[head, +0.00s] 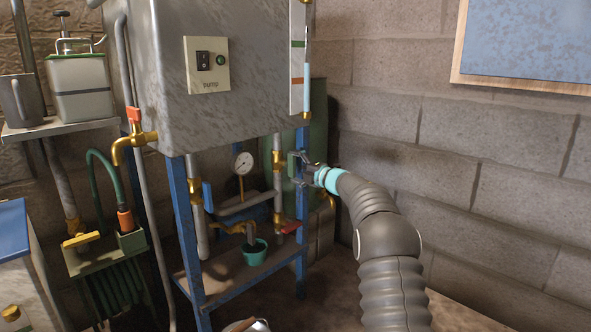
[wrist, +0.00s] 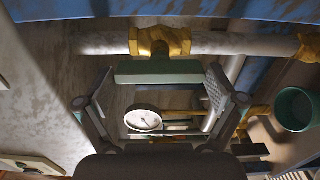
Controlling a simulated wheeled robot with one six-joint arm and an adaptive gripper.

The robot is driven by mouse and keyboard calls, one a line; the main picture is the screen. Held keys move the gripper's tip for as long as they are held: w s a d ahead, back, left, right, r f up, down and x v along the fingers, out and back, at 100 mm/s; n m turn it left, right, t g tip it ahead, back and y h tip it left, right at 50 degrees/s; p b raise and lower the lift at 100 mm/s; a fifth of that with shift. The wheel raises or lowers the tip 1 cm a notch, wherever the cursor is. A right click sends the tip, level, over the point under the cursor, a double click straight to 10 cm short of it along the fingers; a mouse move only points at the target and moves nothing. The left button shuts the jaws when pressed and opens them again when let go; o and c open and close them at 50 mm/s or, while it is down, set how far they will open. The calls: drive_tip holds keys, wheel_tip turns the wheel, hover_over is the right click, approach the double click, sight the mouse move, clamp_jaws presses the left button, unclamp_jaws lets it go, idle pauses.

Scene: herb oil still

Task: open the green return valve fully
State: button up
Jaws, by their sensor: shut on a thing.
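The green return valve's handle (head: 292,165) is upright beside a vertical grey pipe with brass fittings, under the grey cabinet. In the wrist view the green handle (wrist: 158,73) is a flat bar lying about parallel to the pipe (wrist: 215,44), in front of its brass valve body (wrist: 160,42). My gripper (head: 305,165) reaches it from the right. In the wrist view my gripper (wrist: 158,88) has one finger at each end of the bar, shut on it. In the head view the fingertips partly cover the handle.
A blue frame post (head: 302,200) stands close to my gripper. A pressure gauge (head: 243,162), a red handle (head: 291,227) and a teal cup (head: 255,254) are nearby. A blue handle (head: 207,196) is farther left. The block wall (head: 470,165) bounds the right side.

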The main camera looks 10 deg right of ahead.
idle(0.3)
drive_tip(key=o, duration=0.8)
drive_tip(key=shift+s, duration=0.1)
drive_tip(key=v, duration=1.2)
